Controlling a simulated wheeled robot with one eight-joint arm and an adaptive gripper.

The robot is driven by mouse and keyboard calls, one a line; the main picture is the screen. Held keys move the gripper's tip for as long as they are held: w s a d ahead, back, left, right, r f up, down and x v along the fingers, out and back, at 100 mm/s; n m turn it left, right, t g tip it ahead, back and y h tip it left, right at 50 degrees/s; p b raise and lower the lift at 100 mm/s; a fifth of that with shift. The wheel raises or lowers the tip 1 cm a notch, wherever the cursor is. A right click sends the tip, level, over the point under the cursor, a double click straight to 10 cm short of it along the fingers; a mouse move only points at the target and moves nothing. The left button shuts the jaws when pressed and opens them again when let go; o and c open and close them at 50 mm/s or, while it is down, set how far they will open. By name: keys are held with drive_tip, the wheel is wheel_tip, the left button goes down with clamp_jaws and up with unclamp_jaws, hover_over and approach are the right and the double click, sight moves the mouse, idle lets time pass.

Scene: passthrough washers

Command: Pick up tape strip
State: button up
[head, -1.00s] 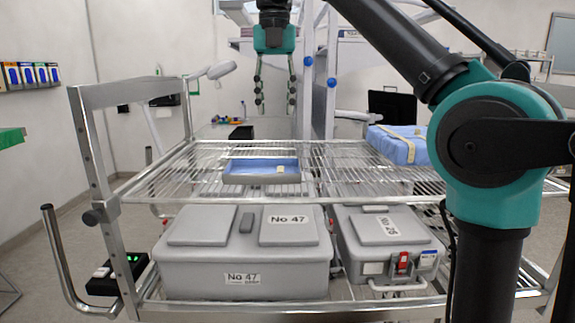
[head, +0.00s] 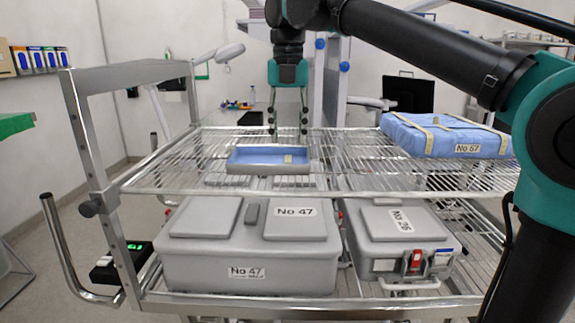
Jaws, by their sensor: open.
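A small pale tape strip (head: 288,158) lies in the shallow blue-lined tray (head: 268,170), toward its right side. The tray rests on the upper wire shelf of the metal cart. My gripper (head: 288,130) hangs pointing down above and behind the tray, its teal body over two dark jointed fingers. The fingers are apart with nothing between them. The fingertips appear near the tray's far edge; their exact height above the shelf is hard to tell.
A blue wrapped pack (head: 440,136) labelled No 57 sits on the shelf's right side. Grey cases No 47 (head: 250,250) and No 26 (head: 398,238) stand on the lower shelf. The cart's upright handle frame (head: 95,140) rises at left. The wire shelf around the tray is clear.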

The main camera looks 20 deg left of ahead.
drive_tip(key=shift+w+a+f, duration=0.1)
drive_tip(key=shift+a+f, duration=0.05)
drive_tip(key=shift+f, duration=3.35)
drive_tip(key=c, duration=0.8)
